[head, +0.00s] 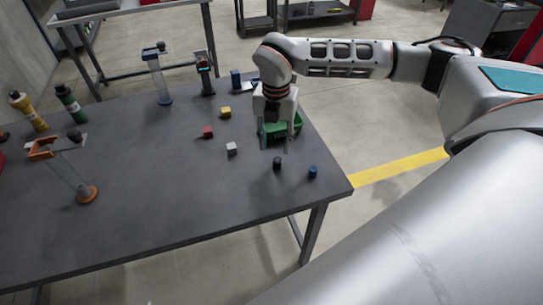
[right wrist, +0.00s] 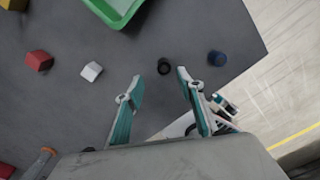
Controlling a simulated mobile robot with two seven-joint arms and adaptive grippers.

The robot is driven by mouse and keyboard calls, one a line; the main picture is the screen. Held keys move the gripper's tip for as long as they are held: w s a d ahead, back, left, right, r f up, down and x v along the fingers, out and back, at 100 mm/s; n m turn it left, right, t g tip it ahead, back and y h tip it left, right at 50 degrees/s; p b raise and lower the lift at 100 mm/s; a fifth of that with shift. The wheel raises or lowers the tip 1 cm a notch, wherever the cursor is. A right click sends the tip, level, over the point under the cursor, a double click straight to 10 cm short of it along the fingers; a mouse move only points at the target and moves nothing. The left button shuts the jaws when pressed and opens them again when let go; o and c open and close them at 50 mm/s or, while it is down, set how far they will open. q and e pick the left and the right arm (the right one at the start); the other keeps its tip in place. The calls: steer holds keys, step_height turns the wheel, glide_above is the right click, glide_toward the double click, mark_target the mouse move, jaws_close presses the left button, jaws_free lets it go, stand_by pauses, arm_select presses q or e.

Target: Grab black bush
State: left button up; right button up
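The black bush (head: 277,163) is a small dark cylinder on the grey table, near its right front corner. In the right wrist view the black bush (right wrist: 165,66) lies ahead of the fingertips, between their lines, and its top shows a hole. My right gripper (head: 275,146) hangs above the table near the bush, pointing down. In the right wrist view my right gripper (right wrist: 160,70) has its two teal-padded fingers spread apart with nothing between them. My left gripper does not show in either view.
A blue bush (head: 313,171) stands right of the black one. A white cube (head: 232,149), red cube (head: 208,132) and yellow cube (head: 225,112) lie left. A green bin (head: 297,125) stands behind my gripper. Stands and bottles occupy the table's (head: 150,205) left and back.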

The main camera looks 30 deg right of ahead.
mark_target(277, 160)
steer(key=shift+s+f, duration=0.4)
steer(key=shift+f, duration=0.45)
steer(key=shift+d+f+p, duration=0.15)
steer(key=shift+f+p, duration=0.25)
steer(key=shift+f, duration=2.2)
steer(key=c, duration=1.1)
